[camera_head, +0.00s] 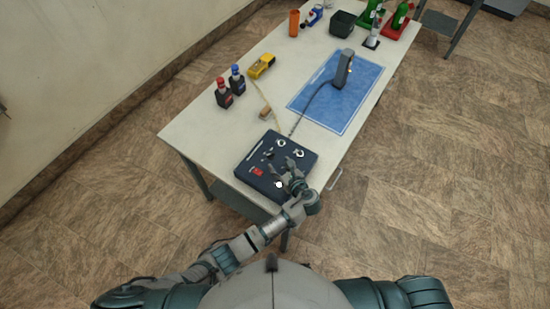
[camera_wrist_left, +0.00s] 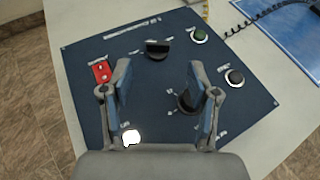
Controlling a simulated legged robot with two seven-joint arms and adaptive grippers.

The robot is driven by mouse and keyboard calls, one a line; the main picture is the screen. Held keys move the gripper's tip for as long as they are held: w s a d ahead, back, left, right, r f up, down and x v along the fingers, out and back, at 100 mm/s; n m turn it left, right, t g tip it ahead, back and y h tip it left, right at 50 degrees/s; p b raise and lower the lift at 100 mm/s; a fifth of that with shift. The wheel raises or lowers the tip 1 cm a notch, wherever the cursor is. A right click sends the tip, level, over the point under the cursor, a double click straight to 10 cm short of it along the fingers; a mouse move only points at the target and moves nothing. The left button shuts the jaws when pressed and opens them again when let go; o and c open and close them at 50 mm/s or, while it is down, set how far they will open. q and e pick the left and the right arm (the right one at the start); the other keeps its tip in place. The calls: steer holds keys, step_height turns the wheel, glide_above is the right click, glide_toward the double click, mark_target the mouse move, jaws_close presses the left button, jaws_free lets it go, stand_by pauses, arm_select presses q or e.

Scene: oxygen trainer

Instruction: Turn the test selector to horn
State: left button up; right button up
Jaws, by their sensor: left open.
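A dark blue control panel (camera_head: 252,172) sits at the table's near end; it also fills the left wrist view (camera_wrist_left: 85,60). It carries a black bar-shaped selector knob (camera_wrist_left: 157,48) at upper centre and a second black knob (camera_wrist_left: 186,101) lower right, partly hidden by a finger. The labels are too small to read, so I cannot tell which is the test selector. My left gripper (camera_head: 289,173) is open over the panel. In the left wrist view its fingers (camera_wrist_left: 160,82) are spread, the right one overlapping the lower knob. Contact cannot be told. My right gripper is out of view.
The panel also has a red switch (camera_wrist_left: 102,71), a green button (camera_wrist_left: 199,36), a black round control (camera_wrist_left: 235,77) and a white lamp (camera_wrist_left: 131,138).

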arm_select(q)
steer(key=v, duration=0.5)
steer(key=shift+d+f, duration=0.1)
stand_by(0.4)
